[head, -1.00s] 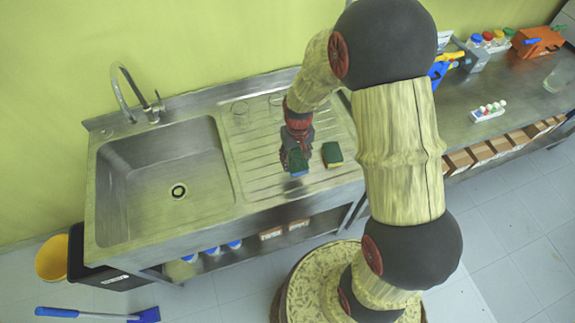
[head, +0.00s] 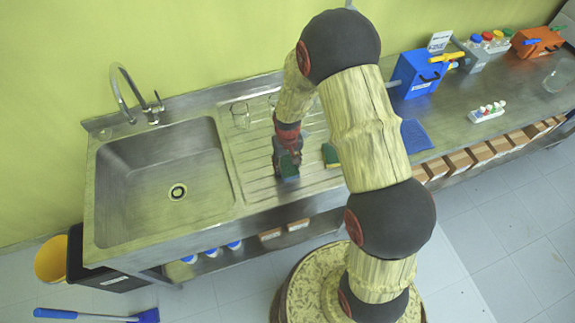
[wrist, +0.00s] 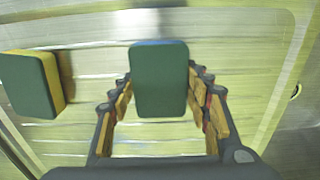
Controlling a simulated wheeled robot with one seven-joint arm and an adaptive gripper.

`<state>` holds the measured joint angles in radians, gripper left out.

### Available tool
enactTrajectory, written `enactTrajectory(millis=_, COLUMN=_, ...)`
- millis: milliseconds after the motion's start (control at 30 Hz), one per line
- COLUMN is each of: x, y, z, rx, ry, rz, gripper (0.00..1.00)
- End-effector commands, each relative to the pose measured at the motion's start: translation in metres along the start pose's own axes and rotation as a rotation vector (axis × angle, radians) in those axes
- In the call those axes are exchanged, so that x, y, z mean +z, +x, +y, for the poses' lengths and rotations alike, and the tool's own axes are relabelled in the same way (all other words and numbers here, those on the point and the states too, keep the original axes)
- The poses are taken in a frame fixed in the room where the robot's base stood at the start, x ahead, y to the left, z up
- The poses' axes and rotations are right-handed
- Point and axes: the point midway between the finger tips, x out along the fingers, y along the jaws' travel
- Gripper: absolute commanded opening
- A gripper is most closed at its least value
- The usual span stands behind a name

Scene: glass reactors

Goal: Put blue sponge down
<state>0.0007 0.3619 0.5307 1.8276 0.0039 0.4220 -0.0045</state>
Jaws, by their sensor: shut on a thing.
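My gripper (head: 287,163) is over the ribbed drainboard (head: 262,180) right of the sink and points down. It is shut on the blue sponge (head: 290,173), which has a dark green top. In the wrist view, the blue sponge (wrist: 160,80) sits between the finger pads, green face toward the camera, with a thin blue edge showing. I cannot tell whether its underside touches the drainboard. A second sponge, yellow with a green top (head: 330,155), lies on the drainboard to the right, partly hidden by my arm. It shows at left in the wrist view (wrist: 32,84), apart from my fingers.
The empty sink basin (head: 165,180) is to the left, with a tap (head: 128,95) behind. Glasses (head: 240,114) stand at the drainboard's back. A blue box (head: 418,75) and blue mat (head: 415,136) are on the right counter. Drainboard left of my gripper is clear.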

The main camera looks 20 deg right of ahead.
Motion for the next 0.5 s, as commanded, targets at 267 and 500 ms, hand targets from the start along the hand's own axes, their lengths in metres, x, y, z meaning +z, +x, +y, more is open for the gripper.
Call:
enactTrajectory(millis=267, x=0.0002, y=0.0031, z=0.0, rx=0.0, ry=0.0, rz=0.0, gripper=0.56)
enactTrajectory(millis=500, x=0.0002, y=0.003, z=0.0, rx=0.0, ry=0.0, rz=0.0, gripper=0.66)
